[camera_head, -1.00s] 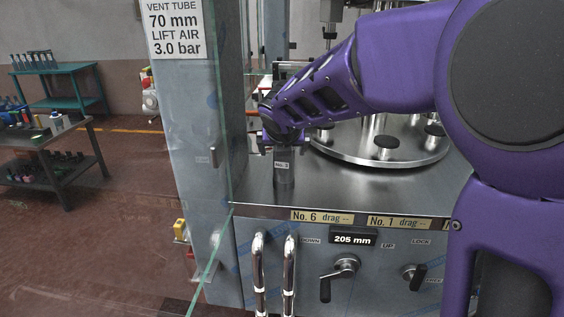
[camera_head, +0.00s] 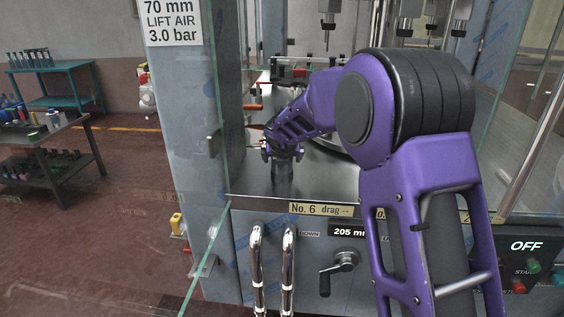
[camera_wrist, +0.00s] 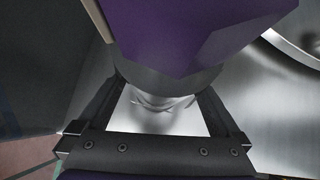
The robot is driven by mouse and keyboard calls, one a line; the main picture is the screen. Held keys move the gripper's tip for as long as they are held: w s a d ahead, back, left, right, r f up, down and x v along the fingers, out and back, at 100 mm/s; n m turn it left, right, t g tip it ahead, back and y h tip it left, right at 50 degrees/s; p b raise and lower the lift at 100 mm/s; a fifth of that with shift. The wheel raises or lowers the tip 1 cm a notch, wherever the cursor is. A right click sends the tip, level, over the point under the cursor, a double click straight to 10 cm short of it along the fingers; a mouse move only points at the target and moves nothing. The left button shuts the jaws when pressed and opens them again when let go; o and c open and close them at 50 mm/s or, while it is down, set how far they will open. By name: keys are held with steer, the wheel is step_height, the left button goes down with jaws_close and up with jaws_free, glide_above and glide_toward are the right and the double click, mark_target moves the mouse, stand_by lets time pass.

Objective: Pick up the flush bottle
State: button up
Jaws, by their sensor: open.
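An upright grey cylinder (camera_head: 282,178) stands on the steel machine deck (camera_head: 328,182) near its left side; it may be the flush bottle, but I cannot tell for certain. My gripper (camera_head: 281,152) is at the cylinder's top and hides its upper part. The gripper is open. In the wrist view, dark gripper parts frame a bright, shiny metal patch (camera_wrist: 160,112); I cannot tell whether this is the cylinder or the deck. Whether the jaws are around the cylinder or above it is unclear.
A steel post (camera_head: 185,125) and a glass panel edge (camera_head: 221,110) stand close left of my gripper. A round turntable (camera_head: 336,146) is behind my arm. Nozzles (camera_head: 409,25) hang above. Tables with bottles (camera_head: 54,121) stand far left.

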steer(key=shift+w+f, duration=0.25)
steer(key=shift+c, duration=0.3)
jaws_close()
steer(key=shift+r, duration=0.15)
